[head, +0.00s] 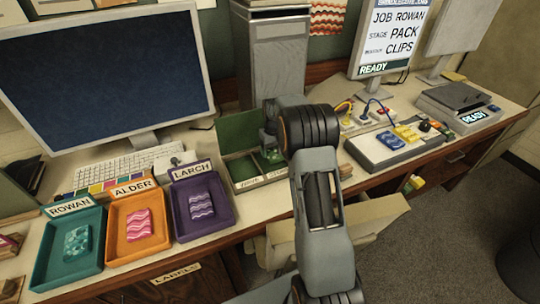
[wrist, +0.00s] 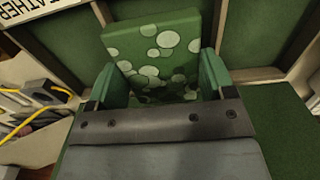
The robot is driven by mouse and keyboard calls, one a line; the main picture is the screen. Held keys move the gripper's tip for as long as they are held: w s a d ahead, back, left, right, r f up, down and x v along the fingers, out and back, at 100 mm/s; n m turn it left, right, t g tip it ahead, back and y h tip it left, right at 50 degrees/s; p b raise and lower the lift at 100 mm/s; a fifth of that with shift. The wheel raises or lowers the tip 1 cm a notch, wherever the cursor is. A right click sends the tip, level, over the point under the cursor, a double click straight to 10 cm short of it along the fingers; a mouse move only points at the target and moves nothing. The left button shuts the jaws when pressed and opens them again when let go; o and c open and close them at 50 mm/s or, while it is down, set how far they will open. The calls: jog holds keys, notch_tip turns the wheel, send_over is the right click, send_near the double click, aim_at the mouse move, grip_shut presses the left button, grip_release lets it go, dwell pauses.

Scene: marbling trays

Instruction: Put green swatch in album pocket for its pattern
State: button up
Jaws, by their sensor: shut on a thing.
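A green swatch (wrist: 152,50) with pale round spots sits between the two fingers of my gripper (wrist: 158,84) in the wrist view. The gripper is shut on it. The green-lined album (head: 238,133) stands open at the middle of the desk, with low pockets and small labels along its front edge. My gripper (head: 270,138) is over the album's right part in the head view, mostly hidden behind my arm. In the wrist view, pale dividers (wrist: 222,28) separate green pockets, and a FEATHER label (wrist: 40,8) shows at top left. I cannot tell how deep the swatch sits.
Teal ROWAN (head: 93,272), orange ALDER (head: 162,249) and purple LARCH (head: 228,221) trays each hold a patterned swatch. A monitor (head: 105,75) and keyboard (head: 130,165) stand behind. A grey device (head: 395,147) with yellow and blue cables lies right of the album.

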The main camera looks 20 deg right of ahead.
aim_at(270, 156)
jog(key=shift+w+a+f, duration=0.35)
jog(key=shift+w+f, duration=0.15)
jog(key=shift+f, duration=0.25)
jog(key=shift+w+f+p, duration=0.1)
jog(key=shift+f+p, duration=0.2)
jog(key=shift+f, duration=1.3)
jog(key=shift+f, duration=0.25)
jog(key=o, duration=0.6)
jog(key=shift+r, duration=0.1)
jog(key=shift+o, duration=0.2)
